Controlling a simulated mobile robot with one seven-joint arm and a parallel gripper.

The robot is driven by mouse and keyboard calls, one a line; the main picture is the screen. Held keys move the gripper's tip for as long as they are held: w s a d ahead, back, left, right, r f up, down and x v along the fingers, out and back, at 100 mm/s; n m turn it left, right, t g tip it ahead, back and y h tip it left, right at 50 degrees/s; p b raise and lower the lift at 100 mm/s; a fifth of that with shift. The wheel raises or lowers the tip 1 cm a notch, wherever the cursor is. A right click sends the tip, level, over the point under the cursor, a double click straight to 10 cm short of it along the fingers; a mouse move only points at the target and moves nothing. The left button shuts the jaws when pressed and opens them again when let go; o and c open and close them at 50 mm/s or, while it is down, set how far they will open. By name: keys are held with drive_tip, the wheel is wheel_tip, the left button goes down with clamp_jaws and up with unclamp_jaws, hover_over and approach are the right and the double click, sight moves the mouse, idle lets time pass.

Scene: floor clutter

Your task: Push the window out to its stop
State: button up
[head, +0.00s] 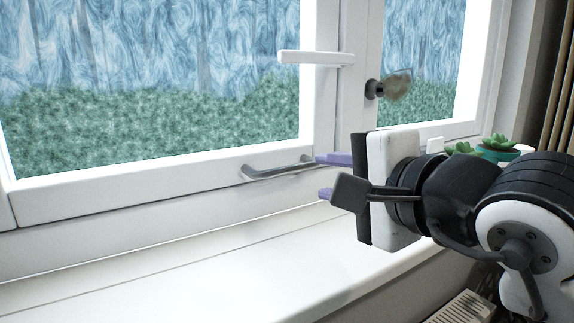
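The white-framed window (158,182) fills the left and middle of the head view, and its sash looks flush with the frame. A grey metal bar handle (278,172) sits on the sash's bottom rail. A white lever handle (316,58) sticks out level to the left on the upright at the sash's right side. My gripper (328,177) is at the right end of the bar handle, with two purple fingertips apart, one above the other. The upper fingertip overlaps the handle's right end in the picture; I cannot tell whether they touch. Nothing shows between the fingers.
A white sill (250,262) runs below the window and is clear on the left and middle. A small potted succulent (497,150) stands on the sill behind my arm. A metal knob or key (392,87) is on the right-hand frame. Curtains (560,90) hang at far right.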

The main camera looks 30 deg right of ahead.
sight(292, 170)
drive_tip(key=w, duration=0.3)
drive_tip(key=w+f+p, duration=0.1)
drive_tip(key=w, duration=0.3)
drive_tip(key=w+f+p, duration=0.1)
drive_tip(key=w, duration=0.2)
drive_tip(key=shift+w+d, duration=0.3)
drive_tip(key=shift+w, duration=0.05)
clamp_jaws()
